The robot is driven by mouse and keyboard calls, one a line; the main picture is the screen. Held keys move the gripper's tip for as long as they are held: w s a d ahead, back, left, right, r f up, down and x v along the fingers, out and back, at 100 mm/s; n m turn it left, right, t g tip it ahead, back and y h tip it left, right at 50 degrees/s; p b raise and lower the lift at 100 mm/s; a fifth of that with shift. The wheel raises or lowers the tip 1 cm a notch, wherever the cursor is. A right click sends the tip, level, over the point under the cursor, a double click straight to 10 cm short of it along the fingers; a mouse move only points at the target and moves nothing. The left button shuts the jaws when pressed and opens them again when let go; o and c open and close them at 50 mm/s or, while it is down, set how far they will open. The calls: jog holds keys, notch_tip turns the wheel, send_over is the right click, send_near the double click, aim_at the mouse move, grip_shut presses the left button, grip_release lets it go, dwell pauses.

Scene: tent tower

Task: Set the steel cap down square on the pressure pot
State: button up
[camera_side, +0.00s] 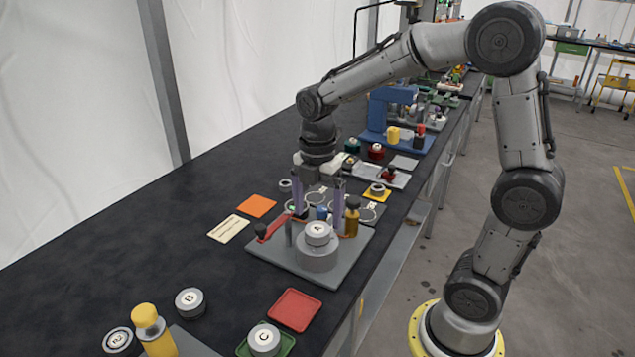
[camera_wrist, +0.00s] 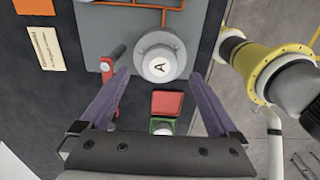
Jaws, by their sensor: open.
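The steel cap (camera_side: 318,232), marked A, sits on top of the grey pressure pot (camera_side: 317,257) on a grey base plate. It looks roughly centred and level; I cannot tell whether it is exactly square. In the wrist view the cap (camera_wrist: 160,66) shows beyond and between my fingertips, with the pot's rim (camera_wrist: 158,40) around its far side. My gripper (camera_side: 318,219) points down with its two purple fingers spread apart and empty. The fingertips are just above and behind the cap in the side view, apart from it as far as I can see. The gripper also shows in the wrist view (camera_wrist: 158,74).
A red-handled lever (camera_side: 275,228) and an amber bottle (camera_side: 352,217) stand close beside the pot. A red tray (camera_side: 294,309), a green tray (camera_side: 242,346) with cap C (camera_side: 264,340), and cap B (camera_side: 190,301) lie nearer. The black bench left of the plate is mostly clear.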

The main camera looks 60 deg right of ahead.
aim_at(317, 229)
notch_tip(317, 229, up, 8)
jog(key=s+a+m+t, duration=0.2)
jog(key=s+m, duration=0.5)
jog(key=m, duration=0.2)
jog(key=s+a+f+m+t, duration=0.1)
jog(key=s+m+t, duration=0.2)
jog(key=s+m, duration=0.5)
jog(key=shift+a+f+m+t, duration=0.15)
jog(key=shift+a+m+t, duration=0.15)
jog(key=shift+a+m, duration=0.15)
dwell(0.3)
